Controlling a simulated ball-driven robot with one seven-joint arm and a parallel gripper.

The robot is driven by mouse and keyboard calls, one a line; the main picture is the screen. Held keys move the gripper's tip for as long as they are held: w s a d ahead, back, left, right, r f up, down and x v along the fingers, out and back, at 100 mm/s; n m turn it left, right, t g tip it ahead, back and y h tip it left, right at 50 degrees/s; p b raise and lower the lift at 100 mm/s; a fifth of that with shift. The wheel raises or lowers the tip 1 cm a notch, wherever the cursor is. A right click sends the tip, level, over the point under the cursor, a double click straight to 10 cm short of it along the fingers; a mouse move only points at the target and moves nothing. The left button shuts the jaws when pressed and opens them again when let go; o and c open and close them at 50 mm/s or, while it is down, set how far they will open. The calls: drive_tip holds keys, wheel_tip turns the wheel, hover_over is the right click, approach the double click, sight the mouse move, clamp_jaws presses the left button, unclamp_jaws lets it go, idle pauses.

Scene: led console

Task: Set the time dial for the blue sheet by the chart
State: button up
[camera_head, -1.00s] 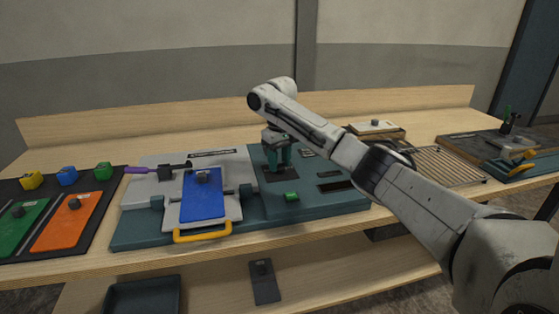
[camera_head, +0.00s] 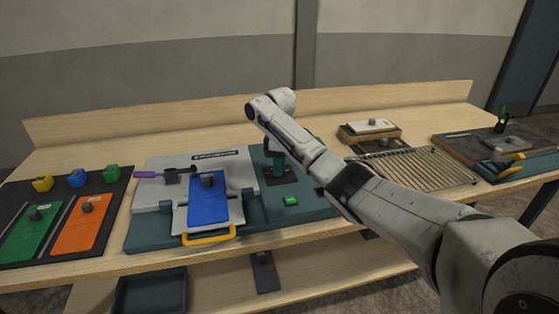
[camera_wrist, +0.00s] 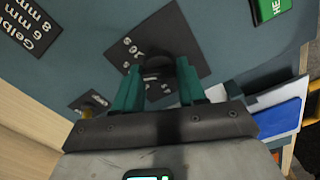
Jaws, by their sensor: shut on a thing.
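My gripper (camera_wrist: 158,82) has its two teal fingers shut on a dark round knob (camera_wrist: 155,64), the time dial. The knob stands on a dark square plate (camera_wrist: 178,30) with white markings, partly hidden by the fingers and too small to read fully. In the head view my gripper (camera_head: 276,166) points down at this plate on the teal console (camera_head: 258,212). The blue sheet (camera_head: 208,208) lies on a grey plate to its left, above a yellow handle (camera_head: 208,236). A dark placard (camera_wrist: 26,28) with white lettering, including "Gelb", shows in the wrist view; I cannot tell if it is the chart.
A green button (camera_head: 290,200) lies just in front of the dial. A dark board (camera_head: 110,240) holds green and orange sheets and coloured blocks. A slatted rack (camera_head: 420,170) stands to the right, beyond my arm.

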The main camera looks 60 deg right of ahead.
drive_tip(key=n+p, duration=0.1)
drive_tip(key=n, duration=0.3)
drive_tip(key=shift+r+n, duration=0.1)
drive_tip(key=shift+n, duration=0.2)
drive_tip(key=n+p, duration=0.1)
drive_tip(key=n, duration=0.3)
drive_tip(key=shift+w, duration=0.1)
drive_tip(key=shift+n, duration=0.3)
drive_tip(key=o, duration=1.1)
drive_tip(key=shift+c, duration=0.2)
wheel_tip(320, 180, up, 11)
drive_tip(key=shift+p, duration=0.45)
drive_tip(key=shift+f, duration=0.2)
